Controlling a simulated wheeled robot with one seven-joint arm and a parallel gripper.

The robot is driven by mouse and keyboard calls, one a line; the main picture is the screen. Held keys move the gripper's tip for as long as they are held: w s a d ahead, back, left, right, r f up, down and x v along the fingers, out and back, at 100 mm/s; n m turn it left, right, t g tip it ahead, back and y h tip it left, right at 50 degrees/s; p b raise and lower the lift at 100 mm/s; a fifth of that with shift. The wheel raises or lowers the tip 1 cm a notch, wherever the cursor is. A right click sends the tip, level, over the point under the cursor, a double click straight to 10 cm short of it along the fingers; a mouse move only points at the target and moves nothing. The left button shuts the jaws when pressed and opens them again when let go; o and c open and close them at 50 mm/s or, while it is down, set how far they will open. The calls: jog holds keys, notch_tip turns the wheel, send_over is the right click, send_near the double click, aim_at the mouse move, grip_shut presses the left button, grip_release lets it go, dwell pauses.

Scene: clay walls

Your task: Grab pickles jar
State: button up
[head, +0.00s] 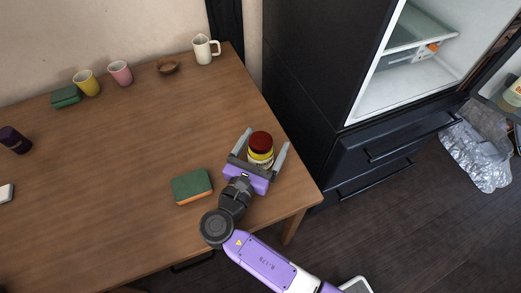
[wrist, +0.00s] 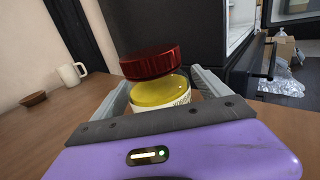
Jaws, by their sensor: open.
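The pickles jar (head: 260,155) has a dark red lid and a yellow and white body, and it stands on the wooden table (head: 140,150) near its right edge. My gripper (head: 265,142) is open, with one finger on each side of the jar. In the wrist view the jar (wrist: 153,74) sits between the two fingers of my gripper (wrist: 158,85), its lower part hidden behind the gripper's grey bar. I cannot tell whether either finger touches it.
A green and orange sponge (head: 192,186) lies left of my gripper. The black fridge (head: 320,75) is open at right.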

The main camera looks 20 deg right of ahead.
jog(key=shift+w+d, duration=0.15)
jog(key=shift+d, duration=0.05)
grip_shut()
dwell(0.3)
